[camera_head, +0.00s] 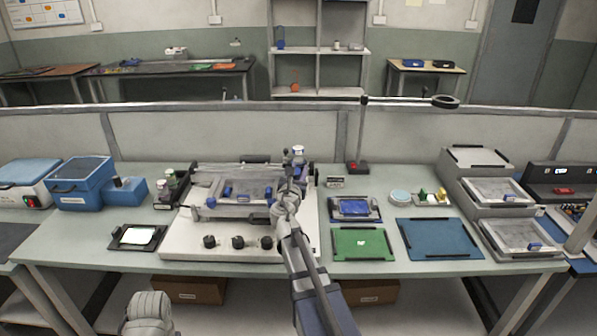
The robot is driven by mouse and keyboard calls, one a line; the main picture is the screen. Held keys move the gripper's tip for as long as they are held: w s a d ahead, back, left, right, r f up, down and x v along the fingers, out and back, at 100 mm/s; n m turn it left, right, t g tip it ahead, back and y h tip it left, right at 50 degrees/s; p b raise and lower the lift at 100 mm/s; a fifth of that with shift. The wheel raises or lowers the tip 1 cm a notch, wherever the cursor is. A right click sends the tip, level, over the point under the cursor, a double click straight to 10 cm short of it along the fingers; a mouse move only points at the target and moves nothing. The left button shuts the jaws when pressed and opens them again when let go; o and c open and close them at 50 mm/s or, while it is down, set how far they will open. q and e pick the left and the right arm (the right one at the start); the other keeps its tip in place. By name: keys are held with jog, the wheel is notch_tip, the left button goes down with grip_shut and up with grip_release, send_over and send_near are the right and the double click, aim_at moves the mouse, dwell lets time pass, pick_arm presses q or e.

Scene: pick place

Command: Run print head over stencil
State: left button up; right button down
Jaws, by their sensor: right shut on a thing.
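The stencil printer (185,240) stands at the middle of the bench, a pale base with dark knobs along its front. Its stencil frame (213,208) lies on top, with blue parts on it. The print head seems to be the grey and blue assembly at the frame's right side, largely hidden by my right arm; its exact outline cannot be told. My right gripper (289,185) is at that right side, shut on a part of the print head, most likely its handle. A grey rounded part of my left arm shows at the bottom left; its gripper is not visible.
Right of the printer lie a blue-framed tray (354,209), a green board (360,244) and a blue mat (438,239). A black-edged tray (138,237) with a white sheet lies left. Blue boxes (82,182) stand far left, stacked grey trays (492,192) right. A lamp stand (359,140) rises behind.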

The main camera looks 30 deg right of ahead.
dwell(0.8)
jog(key=w+a, duration=0.9)
jog(key=a, duration=0.5)
jog(key=w+a, duration=0.9)
jog(key=a, duration=0.6)
jog(key=shift+a, duration=0.15)
jog(key=c, duration=0.7)
grip_release()
jog(key=shift+w+a, duration=0.1)
jog(key=shift+a, duration=0.05)
jog(key=shift+o, duration=0.5)
jog(key=v, duration=0.7)
jog(key=shift+s+a, duration=0.15)
jog(key=shift+s, duration=0.25)
